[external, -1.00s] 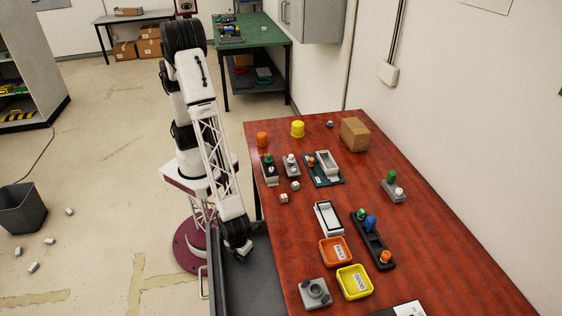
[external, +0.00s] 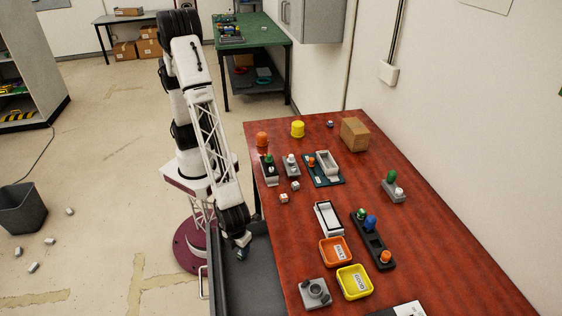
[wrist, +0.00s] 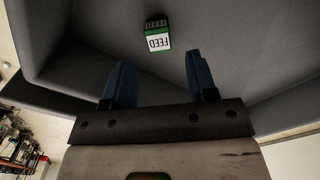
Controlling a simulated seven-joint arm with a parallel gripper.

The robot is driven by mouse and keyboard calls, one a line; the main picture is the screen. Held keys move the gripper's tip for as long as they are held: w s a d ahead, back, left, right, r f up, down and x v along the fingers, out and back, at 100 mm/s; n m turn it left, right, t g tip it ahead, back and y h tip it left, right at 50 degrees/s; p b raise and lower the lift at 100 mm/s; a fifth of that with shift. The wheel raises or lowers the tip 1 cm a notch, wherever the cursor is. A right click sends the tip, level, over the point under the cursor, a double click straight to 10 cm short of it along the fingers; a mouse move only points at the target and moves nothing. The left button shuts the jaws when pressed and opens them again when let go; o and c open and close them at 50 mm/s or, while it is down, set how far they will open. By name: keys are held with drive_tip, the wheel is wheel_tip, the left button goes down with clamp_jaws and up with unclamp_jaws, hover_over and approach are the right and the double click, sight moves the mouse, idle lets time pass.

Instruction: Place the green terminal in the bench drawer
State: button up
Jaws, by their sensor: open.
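The green terminal (wrist: 158,36), a small green block with a white label reading FEED and a dark end, lies on the grey floor of the bench drawer (wrist: 262,80) in the wrist view. My gripper (wrist: 160,75) is open above it, its two blue fingers spread and empty. The terminal is apart from the fingers, beyond their tips. In the external view my gripper (external: 243,251) hangs over the pulled-out drawer (external: 258,283) at the bench's left side. I cannot make out the terminal in that view.
The red-brown bench top (external: 440,255) is beside the drawer. It carries an orange tray (external: 335,252), a yellow tray (external: 354,282), a white framed box (external: 328,218), a dark block with coloured pegs (external: 373,240) and a cardboard box (external: 355,134). The drawer walls rise around my gripper.

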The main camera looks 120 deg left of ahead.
wheel_tip(320, 180, up, 7)
idle(0.4)
drive_tip(key=shift+r, duration=0.1)
idle(0.4)
drive_tip(key=s+a+r+n+t, duration=0.1)
drive_tip(key=s+a+r+n, duration=0.3)
drive_tip(key=a+r, duration=0.6)
drive_tip(key=s+a+r+n, duration=0.5)
drive_tip(key=a+r, duration=0.4)
drive_tip(key=a, duration=0.1)
drive_tip(key=s+a+r+n, duration=0.3)
drive_tip(key=s+a, duration=0.3)
drive_tip(key=s, duration=0.3)
drive_tip(key=s+a+r+n+t, duration=0.1)
drive_tip(key=s+a+r+n, duration=0.3)
drive_tip(key=s+a, duration=0.3)
drive_tip(key=s+n, duration=0.1)
drive_tip(key=s, duration=0.1)
drive_tip(key=shift+s+r+n+t, duration=0.25)
drive_tip(key=shift+s+n+t, duration=0.05)
drive_tip(key=shift+s+n, duration=0.1)
